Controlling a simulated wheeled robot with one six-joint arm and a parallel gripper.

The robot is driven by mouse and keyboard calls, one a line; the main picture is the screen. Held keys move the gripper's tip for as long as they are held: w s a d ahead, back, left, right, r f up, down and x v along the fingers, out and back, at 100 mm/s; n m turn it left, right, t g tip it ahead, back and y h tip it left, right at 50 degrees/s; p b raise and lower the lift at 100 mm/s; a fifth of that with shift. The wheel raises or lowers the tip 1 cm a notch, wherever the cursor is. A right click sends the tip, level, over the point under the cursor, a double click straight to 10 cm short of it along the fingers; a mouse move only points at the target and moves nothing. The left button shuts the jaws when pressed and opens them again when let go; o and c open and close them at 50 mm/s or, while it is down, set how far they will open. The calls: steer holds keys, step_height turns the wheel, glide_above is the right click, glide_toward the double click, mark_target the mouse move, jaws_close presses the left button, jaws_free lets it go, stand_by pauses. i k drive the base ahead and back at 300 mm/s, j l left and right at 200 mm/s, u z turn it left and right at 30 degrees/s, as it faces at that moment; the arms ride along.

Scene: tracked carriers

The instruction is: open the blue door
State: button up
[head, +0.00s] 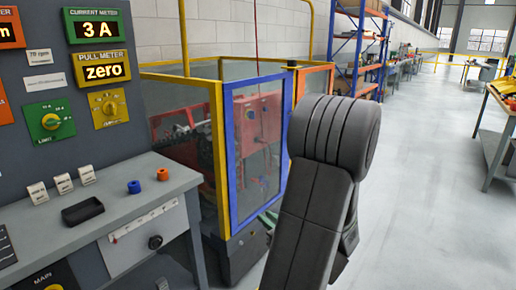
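The blue door (231,150) is a blue-framed clear panel on the front of a yellow-framed enclosure, left of the picture's middle. It looks shut. Red machinery shows through its panel. I cannot make out a handle on it. My dark arm rises from the bottom, right of the door, and covers part of the space beside the door's right edge. My gripper is not visible; only the arm links show.
A grey control desk (120,222) with dials and displays stands at the left, close to the enclosure. An orange-framed panel (315,82) adjoins the door's right side. Shelving (352,50) stands behind. The grey floor (430,180) at the right is clear up to a workbench (497,130).

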mark_target(287, 77)
steer(key=i+z, duration=0.2)
steer(key=i, duration=0.55)
steer(key=i+z, duration=0.2)
steer(key=i, duration=0.6)
steer(key=i+j+z, duration=0.25)
steer(key=i, duration=0.5)
